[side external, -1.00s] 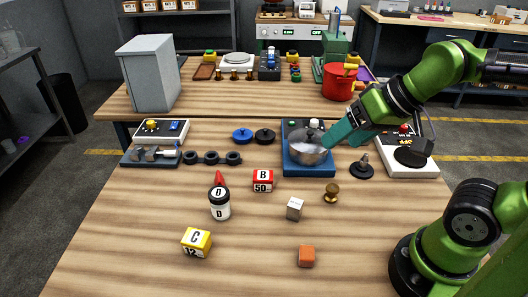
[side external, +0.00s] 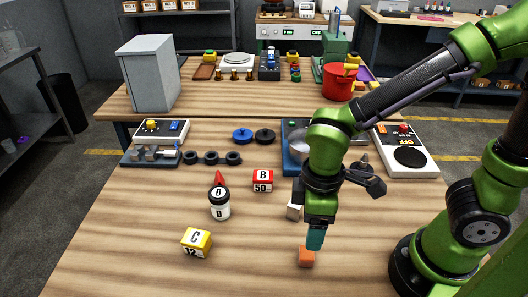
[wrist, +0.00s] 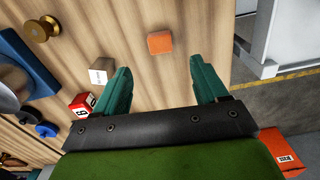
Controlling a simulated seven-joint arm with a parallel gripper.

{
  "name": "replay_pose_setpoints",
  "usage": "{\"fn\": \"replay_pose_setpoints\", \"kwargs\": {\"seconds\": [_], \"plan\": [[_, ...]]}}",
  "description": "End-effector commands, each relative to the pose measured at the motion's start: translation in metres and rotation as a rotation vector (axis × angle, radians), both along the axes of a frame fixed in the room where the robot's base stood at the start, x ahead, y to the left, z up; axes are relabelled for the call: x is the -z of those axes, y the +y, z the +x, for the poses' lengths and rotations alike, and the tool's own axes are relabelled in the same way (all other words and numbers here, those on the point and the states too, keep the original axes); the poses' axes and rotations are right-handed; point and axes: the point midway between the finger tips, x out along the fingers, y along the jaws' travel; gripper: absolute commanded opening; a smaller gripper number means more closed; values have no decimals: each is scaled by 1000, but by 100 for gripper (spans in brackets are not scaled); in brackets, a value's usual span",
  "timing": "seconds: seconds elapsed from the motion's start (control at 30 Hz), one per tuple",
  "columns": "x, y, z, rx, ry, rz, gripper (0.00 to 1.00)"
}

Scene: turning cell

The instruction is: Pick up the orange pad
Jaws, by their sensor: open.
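The orange pad (side external: 306,258) is a small orange block lying on the wooden table near its front edge. In the wrist view the orange pad (wrist: 160,42) lies ahead of the fingertips, roughly midway between them. My gripper (side external: 315,240) points down just above and slightly behind the pad in the side view. In the wrist view my gripper (wrist: 163,78) has its two teal fingers wide apart with nothing between them. The gripper appears apart from the pad.
A silver cube (side external: 293,211) stands close behind my gripper, partly hidden by it. A red block (side external: 263,181), a black-and-white jar (side external: 220,204) and a yellow block (side external: 197,242) stand to the left. A brass knob (wrist: 41,29) shows in the wrist view. The table around the pad is clear.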

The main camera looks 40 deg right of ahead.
Motion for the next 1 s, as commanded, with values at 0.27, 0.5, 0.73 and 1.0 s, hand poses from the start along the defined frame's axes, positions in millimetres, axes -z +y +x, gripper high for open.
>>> {"fn": "replay_pose_setpoints", "kwargs": {"seconds": [0.27,0.5,0.73,1.0], "plan": [[38,0,-1,1,2,-1,72],[62,0,0,2,5,-2,72],[89,1,1,2,1,0,72],[91,1,1,3,-1,2,72]]}}
